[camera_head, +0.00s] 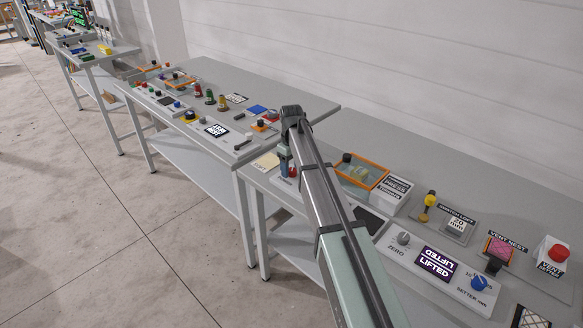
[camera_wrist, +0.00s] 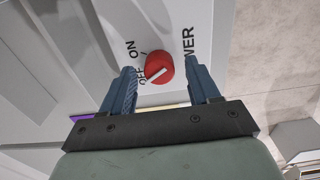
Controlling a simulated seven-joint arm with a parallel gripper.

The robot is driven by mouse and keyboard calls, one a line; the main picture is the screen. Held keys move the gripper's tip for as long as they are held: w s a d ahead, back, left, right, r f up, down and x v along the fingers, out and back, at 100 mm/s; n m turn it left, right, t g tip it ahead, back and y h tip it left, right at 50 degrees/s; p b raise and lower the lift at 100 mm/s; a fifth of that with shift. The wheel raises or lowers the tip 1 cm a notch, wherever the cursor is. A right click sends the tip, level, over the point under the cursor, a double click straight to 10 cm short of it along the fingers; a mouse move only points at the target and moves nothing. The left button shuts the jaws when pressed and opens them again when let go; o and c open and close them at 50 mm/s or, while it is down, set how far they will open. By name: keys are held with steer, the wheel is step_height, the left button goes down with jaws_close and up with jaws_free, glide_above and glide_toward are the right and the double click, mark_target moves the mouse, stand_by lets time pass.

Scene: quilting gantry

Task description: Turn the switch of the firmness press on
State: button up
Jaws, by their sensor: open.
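The switch is a red round knob (camera_wrist: 159,68) on a pale panel (camera_wrist: 178,18) in the wrist view. OFF and ON are printed on its left side, ON further up, and part of a word ending in WER is on its right. A white line crosses the knob, its lower-left end toward OFF. My gripper (camera_wrist: 160,77) is open, with one blue finger on each side of the knob; I cannot tell if they touch it. In the head view my gripper (camera_head: 286,166) reaches down beside a red part (camera_head: 292,172), mostly hidden by my arm.
Right of my arm are an orange-framed tray (camera_head: 376,181), a grey ZERO knob (camera_head: 403,238), a purple LIFTED display (camera_head: 436,263), a blue knob (camera_head: 479,283) and a red button (camera_head: 559,252). A neighbouring bench at left holds several small items. Open floor (camera_head: 80,230) lies at left.

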steer(key=shift+f, duration=0.15)
steer(key=c, duration=1)
